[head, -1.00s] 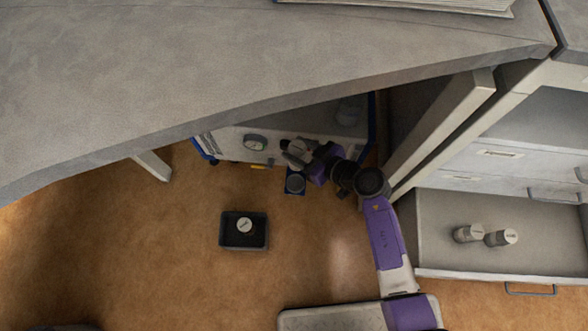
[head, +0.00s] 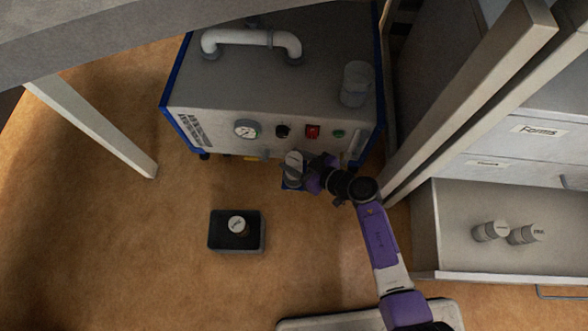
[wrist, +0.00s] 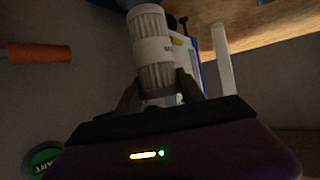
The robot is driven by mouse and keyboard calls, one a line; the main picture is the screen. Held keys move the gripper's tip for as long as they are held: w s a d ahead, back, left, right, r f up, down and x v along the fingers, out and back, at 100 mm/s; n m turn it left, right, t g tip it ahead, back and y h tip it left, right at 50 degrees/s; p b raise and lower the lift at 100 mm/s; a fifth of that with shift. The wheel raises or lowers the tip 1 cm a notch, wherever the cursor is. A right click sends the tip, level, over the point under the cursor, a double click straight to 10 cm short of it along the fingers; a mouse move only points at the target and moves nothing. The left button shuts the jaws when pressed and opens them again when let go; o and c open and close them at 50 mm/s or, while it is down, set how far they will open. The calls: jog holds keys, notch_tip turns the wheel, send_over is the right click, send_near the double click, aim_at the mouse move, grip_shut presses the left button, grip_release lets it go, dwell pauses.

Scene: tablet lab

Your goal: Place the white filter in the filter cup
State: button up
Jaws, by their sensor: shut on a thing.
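My gripper (head: 304,172) is shut on the white filter (wrist: 152,48), a ribbed cylinder with a smooth band, seen between the fingers in the wrist view. In the head view the filter (head: 293,164) is in front of the grey machine's panel, directly over the spot of the filter cup.
The grey machine (head: 270,90) has a gauge (head: 246,129), black knob, red switch and green button (head: 339,134). A black tray (head: 236,246) holding a labelled cylinder (head: 237,224) is on the floor. An open drawer (head: 450,245) at right holds two cylinders. A table leg (head: 95,130) stands left.

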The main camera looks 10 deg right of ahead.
aim_at(301, 170)
jog(key=shift+f+b, duration=1.85)
jog(key=shift+f, duration=0.45)
jog(key=shift+f, duration=0.1)
jog(key=o, duration=1.5)
jog(key=shift+c, duration=0.2)
jog(key=shift+s+d+r+p, duration=0.15)
jog(key=shift+r+p, duration=0.15)
jog(key=shift+r, duration=0.05)
jog(key=p+v, duration=0.6)
jog(key=v, duration=0.5)
jog(key=shift+s+d+p, duration=0.2)
jog(key=shift+p, duration=0.1)
